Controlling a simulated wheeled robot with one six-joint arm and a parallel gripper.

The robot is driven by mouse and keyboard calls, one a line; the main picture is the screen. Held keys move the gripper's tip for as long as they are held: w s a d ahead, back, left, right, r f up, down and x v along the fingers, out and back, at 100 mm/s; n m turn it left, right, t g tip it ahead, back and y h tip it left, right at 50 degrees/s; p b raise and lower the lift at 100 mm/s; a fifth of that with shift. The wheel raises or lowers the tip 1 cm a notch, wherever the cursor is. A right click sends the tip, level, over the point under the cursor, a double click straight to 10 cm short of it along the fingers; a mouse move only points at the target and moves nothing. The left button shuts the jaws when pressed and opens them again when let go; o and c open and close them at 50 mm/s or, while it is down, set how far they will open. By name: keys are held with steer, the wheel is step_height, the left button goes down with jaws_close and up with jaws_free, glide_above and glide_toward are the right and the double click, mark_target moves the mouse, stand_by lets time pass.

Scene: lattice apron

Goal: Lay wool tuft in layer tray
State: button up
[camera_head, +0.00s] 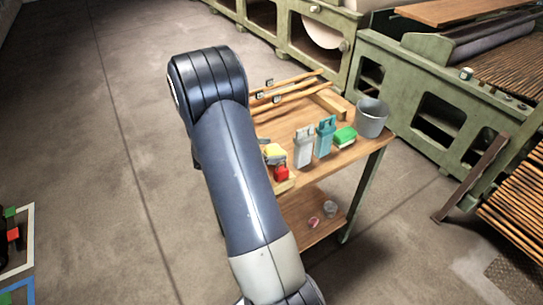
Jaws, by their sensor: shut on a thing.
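My arm rises through the middle of the head view and bends at an elbow at its upper end. My gripper is not in view; the arm hides what lies behind it. I cannot make out a wool tuft. I cannot pick out the layer tray with certainty either; part of the bench top is hidden behind my arm.
A wooden bench (352,153) holds a grey bucket (372,118), a green-and-white block (344,137), a teal holder (325,136), a grey holder (304,147), and red (282,173) and yellow items (275,152). Green machinery (420,105) stands behind. Floor at left is mostly clear.

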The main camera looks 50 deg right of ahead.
steer(key=shift+f, duration=1.4)
steer(key=shift+f, duration=0.1)
steer(key=o, duration=0.8)
steer(key=shift+c, duration=0.2)
